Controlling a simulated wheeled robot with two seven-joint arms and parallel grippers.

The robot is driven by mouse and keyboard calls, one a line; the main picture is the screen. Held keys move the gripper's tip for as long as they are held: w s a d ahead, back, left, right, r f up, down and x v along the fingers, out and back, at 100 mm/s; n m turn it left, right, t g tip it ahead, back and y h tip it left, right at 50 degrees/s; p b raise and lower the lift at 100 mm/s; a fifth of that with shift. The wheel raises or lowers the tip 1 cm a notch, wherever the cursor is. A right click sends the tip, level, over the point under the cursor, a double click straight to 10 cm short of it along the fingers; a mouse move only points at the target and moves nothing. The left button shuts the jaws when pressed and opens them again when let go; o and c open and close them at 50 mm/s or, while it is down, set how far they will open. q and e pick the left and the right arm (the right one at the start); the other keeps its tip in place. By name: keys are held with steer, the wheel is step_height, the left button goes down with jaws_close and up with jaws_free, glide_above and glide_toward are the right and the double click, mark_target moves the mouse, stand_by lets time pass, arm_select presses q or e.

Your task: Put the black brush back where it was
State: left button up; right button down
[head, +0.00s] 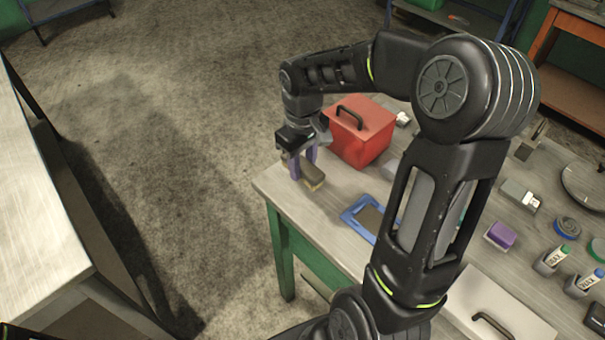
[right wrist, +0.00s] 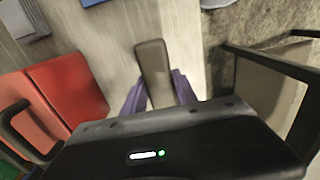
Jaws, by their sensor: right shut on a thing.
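The black brush (head: 313,181) is a dark, narrow block with a paler tan underside, at the near-left corner of the metal-topped workbench (head: 318,212). My right gripper (head: 304,164) has purple fingers and is shut on the brush from above. In the right wrist view the brush (right wrist: 152,62) stands out between the two purple fingers (right wrist: 153,94), its long end pointing up the picture. I cannot tell whether its underside touches the bench top. My left gripper is not in view.
A red box (head: 362,140) with a black handle stands just right of the gripper. A blue-framed tray (head: 350,220) lies nearer on the bench. A purple-topped block (head: 501,235), bottles and tins stand farther right. Open floor lies left of the bench.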

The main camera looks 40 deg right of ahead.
mark_target(302, 176)
steer(key=shift+f, duration=1.85)
steer(key=shift+f, duration=0.2)
steer(key=c, duration=1)
jaws_free()
steer(key=shift+o, duration=0.2)
steer(key=shift+r, duration=0.15)
step_height(302, 176, up, 12)
steer(key=shift+r, duration=0.1)
